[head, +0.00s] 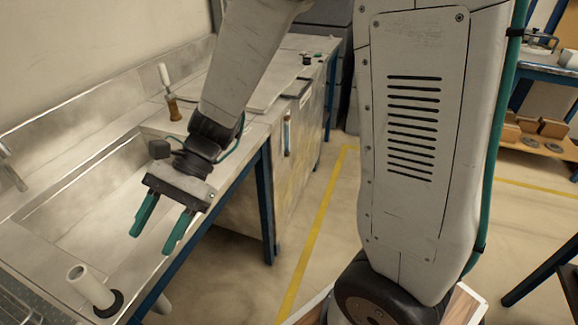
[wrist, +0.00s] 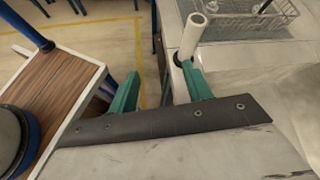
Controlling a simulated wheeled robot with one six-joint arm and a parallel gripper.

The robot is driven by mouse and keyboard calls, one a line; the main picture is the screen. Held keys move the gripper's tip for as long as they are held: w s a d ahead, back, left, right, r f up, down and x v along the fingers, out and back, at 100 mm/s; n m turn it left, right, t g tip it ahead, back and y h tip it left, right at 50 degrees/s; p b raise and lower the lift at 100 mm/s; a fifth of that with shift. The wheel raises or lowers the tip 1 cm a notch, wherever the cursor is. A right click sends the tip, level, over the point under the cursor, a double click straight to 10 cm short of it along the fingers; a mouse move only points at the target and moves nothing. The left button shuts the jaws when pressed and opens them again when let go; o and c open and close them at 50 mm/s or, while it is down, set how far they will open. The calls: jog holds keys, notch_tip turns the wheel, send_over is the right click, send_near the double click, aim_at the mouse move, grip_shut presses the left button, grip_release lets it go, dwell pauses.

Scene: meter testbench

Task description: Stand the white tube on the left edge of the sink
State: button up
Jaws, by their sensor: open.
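The white tube (head: 92,287) stands in a dark ring at the near end of the sink's front ledge, leaning a little in the head view. It also shows in the wrist view (wrist: 191,37), just beyond the right finger, with its foot partly hidden. The sink (head: 128,139) is a pale basin with a broad rim. My gripper (head: 153,237) is open and empty, its green fingers pointing down over the sink's front edge, apart from the tube. In the wrist view my gripper (wrist: 160,76) shows floor between its fingers.
A wire basket (wrist: 240,20) lies beyond the tube. A faucet (head: 10,170) is at the left.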

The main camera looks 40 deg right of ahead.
jog(key=s+d+r+n+t+h, duration=0.2)
jog(key=s+d+r+n+h, duration=0.1)
jog(key=d, duration=0.4)
jog(key=s+d+r+n+t+h, duration=0.2)
jog(key=s+d+r+n+h, duration=0.1)
jog(key=d, duration=0.5)
jog(key=s+d+r+n+t+h, duration=0.2)
jog(key=s+d+r+n+h, duration=0.1)
jog(key=d, duration=0.4)
jog(key=shift+s+d+n+h, duration=0.35)
jog(key=shift+s+n+h, duration=0.4)
jog(key=shift+s, duration=0.35)
